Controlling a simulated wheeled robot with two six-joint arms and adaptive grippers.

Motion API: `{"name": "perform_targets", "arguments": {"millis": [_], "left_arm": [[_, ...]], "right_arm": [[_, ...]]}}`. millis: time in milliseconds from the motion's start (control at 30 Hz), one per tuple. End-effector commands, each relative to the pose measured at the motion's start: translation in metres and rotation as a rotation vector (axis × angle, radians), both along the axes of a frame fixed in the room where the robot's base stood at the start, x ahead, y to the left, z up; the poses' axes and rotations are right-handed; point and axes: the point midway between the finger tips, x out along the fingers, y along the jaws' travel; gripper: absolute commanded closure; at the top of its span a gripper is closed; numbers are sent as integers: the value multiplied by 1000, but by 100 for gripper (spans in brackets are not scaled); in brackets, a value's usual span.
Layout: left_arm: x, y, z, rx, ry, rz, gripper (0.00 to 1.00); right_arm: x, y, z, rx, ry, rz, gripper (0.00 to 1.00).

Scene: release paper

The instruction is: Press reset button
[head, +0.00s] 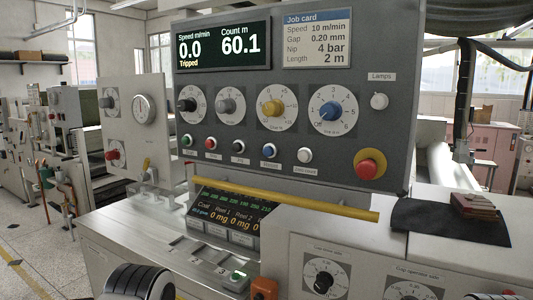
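A row of small push buttons runs along the lower part of the grey control panel (388,100): a green button (187,140), a red button (211,143), a black button (238,146), a blue button (269,151) and a white button (305,155). The black display (222,60) reads speed 0.0, count 60.1 and "Tripped". Only parts of my arms show at the bottom edge. Neither gripper is in view.
A red mushroom button (368,168) on a yellow collar sits right of the row. Several dials, including a blue knob (331,111), are above it. A yellow bar (290,196) crosses below the panel. A dark sheet (445,222) bears a reddish-brown stack (474,206) at right.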

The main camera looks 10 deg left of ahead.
Motion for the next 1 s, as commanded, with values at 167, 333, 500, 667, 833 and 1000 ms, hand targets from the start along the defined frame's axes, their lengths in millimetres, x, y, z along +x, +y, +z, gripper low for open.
{"name": "perform_targets", "arguments": {"millis": [167, 333, 500, 667, 833, 1000], "left_arm": [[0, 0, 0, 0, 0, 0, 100], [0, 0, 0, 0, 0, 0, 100], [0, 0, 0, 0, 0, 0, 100], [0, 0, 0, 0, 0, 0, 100], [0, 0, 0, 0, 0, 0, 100], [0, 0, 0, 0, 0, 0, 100]], "right_arm": [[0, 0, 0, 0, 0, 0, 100], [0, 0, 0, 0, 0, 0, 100], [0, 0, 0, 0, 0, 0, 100], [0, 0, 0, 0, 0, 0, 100], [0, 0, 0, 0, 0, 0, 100], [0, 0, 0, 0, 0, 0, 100]]}}
